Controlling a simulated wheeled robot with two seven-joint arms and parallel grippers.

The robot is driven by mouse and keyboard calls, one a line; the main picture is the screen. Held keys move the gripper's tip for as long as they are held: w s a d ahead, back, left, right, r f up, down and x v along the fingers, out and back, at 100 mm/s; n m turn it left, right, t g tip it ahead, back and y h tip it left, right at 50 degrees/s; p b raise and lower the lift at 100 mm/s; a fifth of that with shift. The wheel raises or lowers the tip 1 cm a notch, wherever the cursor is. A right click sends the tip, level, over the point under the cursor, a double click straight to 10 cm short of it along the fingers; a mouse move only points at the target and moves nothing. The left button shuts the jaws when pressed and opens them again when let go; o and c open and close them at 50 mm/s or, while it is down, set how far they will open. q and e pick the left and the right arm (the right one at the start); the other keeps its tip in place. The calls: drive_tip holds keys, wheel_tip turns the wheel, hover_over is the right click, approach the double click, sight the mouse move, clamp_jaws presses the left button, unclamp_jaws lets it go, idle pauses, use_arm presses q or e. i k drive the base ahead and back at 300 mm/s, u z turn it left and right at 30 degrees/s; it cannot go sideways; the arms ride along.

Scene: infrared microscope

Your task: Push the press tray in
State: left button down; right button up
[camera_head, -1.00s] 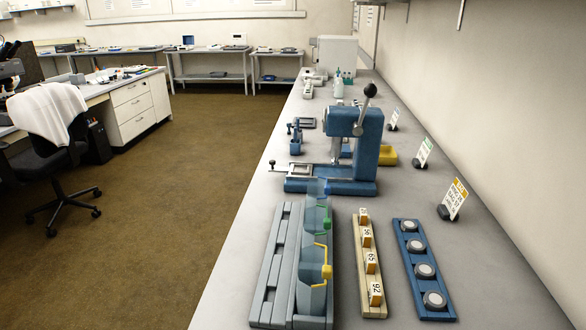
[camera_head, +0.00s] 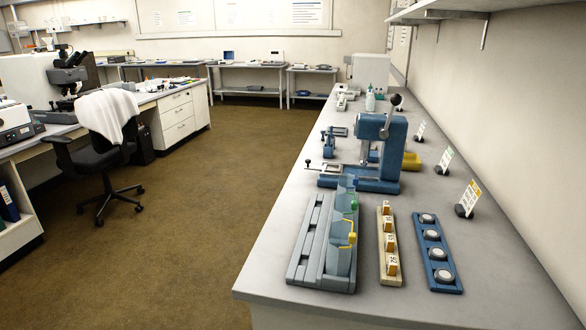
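The blue press (camera_head: 381,140) stands on the long grey bench, with a lever ending in a dark ball knob (camera_head: 396,100) at its top. The press tray (camera_head: 331,167) sticks out of the left side of the press base, over a blue rail. A small dark knob stands at the tray's left end. Whether anything lies in the tray is too small to tell. Neither of my grippers shows in the head view.
In front of the press stand a grey rack (camera_head: 310,240) with clear holders, a cream block with numbered tags (camera_head: 389,245) and a blue strip with round discs (camera_head: 437,255). A yellow bin (camera_head: 411,160) is behind the press. Brown floor lies open left of the bench; an office chair (camera_head: 105,150) stands farther left.

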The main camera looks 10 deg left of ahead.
sight(327, 167)
drive_tip(key=u, duration=1.7)
drive_tip(key=i, duration=2.9)
drive_tip(key=z, duration=4.15)
